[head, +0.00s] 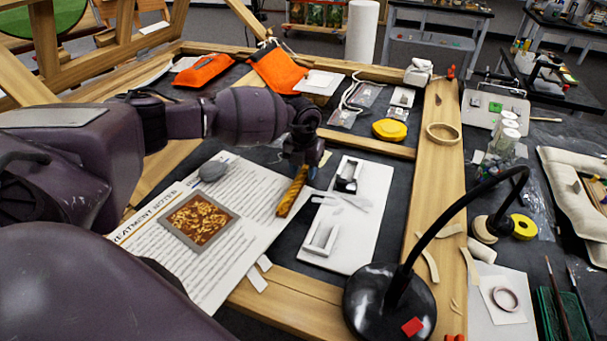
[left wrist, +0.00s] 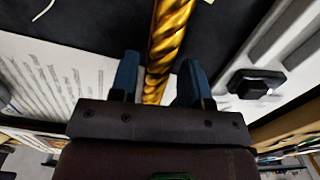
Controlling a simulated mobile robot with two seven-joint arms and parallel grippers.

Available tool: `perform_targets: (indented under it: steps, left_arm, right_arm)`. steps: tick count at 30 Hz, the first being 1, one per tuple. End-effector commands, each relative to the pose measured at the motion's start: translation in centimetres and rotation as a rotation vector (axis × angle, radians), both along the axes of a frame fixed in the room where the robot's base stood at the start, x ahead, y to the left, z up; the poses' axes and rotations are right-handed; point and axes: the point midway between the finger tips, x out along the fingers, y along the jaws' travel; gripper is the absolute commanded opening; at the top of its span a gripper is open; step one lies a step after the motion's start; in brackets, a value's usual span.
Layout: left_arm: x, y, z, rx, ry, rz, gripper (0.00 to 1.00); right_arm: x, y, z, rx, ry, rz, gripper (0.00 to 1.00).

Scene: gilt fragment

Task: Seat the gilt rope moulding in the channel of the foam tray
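The gilt rope moulding (head: 291,193) is a short twisted gold bar over the edge of the printed sheet, left of the white foam tray (head: 372,205). The moulding also shows upright in the left wrist view (left wrist: 168,35). The tray is a flat white slab with raised white blocks on it; its channel is hard to make out. My left gripper (head: 306,158) is at the moulding's far end. In the left wrist view its blue fingertips (left wrist: 157,80) stand either side of the moulding, with narrow gaps showing, so it looks open. My right gripper is not in view.
A printed notes sheet with a gilt picture (head: 199,218) and a grey stone (head: 213,171) lie at left. A black lamp (head: 390,302) stands in front of the tray, its arm curving right. Wooden rails border the dark worktop.

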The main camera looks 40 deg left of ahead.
Motion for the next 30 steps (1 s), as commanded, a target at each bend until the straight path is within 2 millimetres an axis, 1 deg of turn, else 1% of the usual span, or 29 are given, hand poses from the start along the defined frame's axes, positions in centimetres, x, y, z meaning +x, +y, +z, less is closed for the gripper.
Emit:
perform_targets:
  steps: [1,7,14,17,20,23,29,30]
  left_arm:
    - [0.0,0.0,0.0,0.0,0.0,0.0,0.35]
    - [0.0,0.0,0.0,0.0,0.0,0.0,0.04]
    - [0.0,0.0,0.1,0.0,-0.001,0.0,0.04]
    - [0.1,0.0,0.6,0.0,-0.002,0.0,0.04]
    - [0.1,0.0,1.7,0.0,-0.004,0.0,0.04]
    - [0.1,0.1,3.5,0.0,-0.004,-0.001,0.04]
    - [0.1,0.0,8.5,0.0,-0.006,-0.001,0.04]
    - [0.1,0.1,9.6,0.001,-0.007,0.0,0.04]
  right_arm:
    - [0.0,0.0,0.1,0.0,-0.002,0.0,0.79]
    - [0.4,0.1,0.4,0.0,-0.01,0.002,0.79]
    - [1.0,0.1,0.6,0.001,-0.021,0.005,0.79]
    - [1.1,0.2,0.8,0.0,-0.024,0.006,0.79]
    - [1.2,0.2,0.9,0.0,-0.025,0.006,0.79]
    - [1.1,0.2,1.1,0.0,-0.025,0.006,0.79]
    - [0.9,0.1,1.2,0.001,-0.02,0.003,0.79]
    - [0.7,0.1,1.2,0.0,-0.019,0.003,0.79]
